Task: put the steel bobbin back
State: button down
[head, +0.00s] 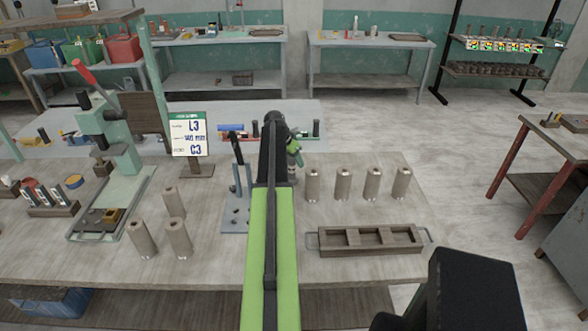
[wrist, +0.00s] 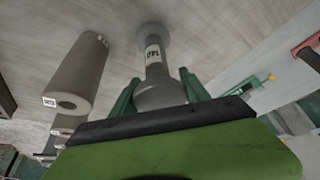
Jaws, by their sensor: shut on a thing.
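In the wrist view, the steel bobbin (wrist: 154,62) is a grey spool with wide ends, a narrow waist and a white label. My gripper (wrist: 158,92) has its green fingers on either side of the bobbin's near end and is shut on it. The bobbin's far end is close to the bench top; I cannot tell whether it touches. In the head view my gripper (head: 294,150) shows only in part behind my own arm, above the workbench (head: 220,265), and the bobbin is mostly hidden there.
Several brown-grey cylinders (head: 342,184) stand in a row just right of my gripper; more (head: 142,238) stand at left. A compartmented wooden tray (head: 325,250) lies at front right. A sign (head: 188,134) reading L3 and C3 and a green press (head: 108,125) stand at left.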

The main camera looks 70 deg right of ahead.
notch_tip(320, 180, down, 2)
jog(key=shift+r, duration=0.25)
jog(key=shift+f, duration=0.2)
jog(key=c, duration=0.6)
grip_release()
jog(key=shift+o, duration=0.2)
jog(key=shift+r, duration=0.15)
jog(key=shift+r, duration=0.2)
jog(key=p+v, duration=1.1)
jog(key=shift+a+r, duration=0.25)
jog(key=shift+r, duration=0.05)
jog(key=shift+w, duration=0.1)
